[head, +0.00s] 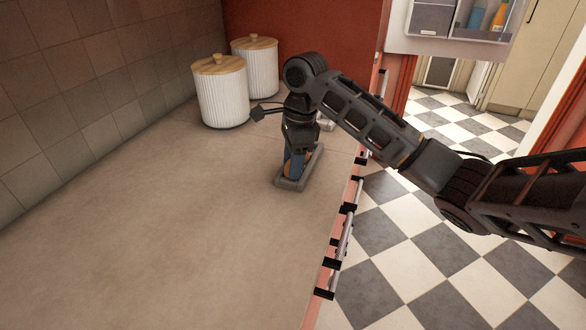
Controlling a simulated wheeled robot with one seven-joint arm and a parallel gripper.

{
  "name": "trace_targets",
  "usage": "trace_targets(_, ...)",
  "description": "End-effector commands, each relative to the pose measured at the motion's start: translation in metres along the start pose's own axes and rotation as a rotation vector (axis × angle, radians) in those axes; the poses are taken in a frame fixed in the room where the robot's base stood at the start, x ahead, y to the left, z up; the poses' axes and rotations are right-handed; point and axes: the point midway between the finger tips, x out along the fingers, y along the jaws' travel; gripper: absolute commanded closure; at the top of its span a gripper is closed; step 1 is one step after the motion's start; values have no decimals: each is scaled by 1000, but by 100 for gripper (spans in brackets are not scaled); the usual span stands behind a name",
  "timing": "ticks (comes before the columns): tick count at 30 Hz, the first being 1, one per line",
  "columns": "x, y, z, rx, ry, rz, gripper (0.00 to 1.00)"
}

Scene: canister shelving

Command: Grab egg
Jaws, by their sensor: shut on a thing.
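My gripper (293,172) points down over a small grey tray (291,185) on the counter, near the counter's right edge. Its jaws are shut on a small tan, rounded thing that looks like the egg (285,169). The gripper's fingers and wrist cover most of the egg, so only a sliver shows. A blue patch shows at the fingers. I cannot tell whether the egg is touching the tray or lifted from it.
Two white ribbed canisters with wooden lids, a near one (221,94) and a far one (256,65), stand behind to the left. A small pale object (326,124) lies behind my gripper. The counter (150,240) is clear in front and to the left.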

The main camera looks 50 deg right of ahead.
Motion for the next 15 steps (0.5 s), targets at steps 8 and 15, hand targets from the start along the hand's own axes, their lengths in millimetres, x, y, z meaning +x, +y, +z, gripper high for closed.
trace_targets(8,0,0,0,0,0,0,86)
trace_targets(15,-3,0,1,-1,0,0,86)
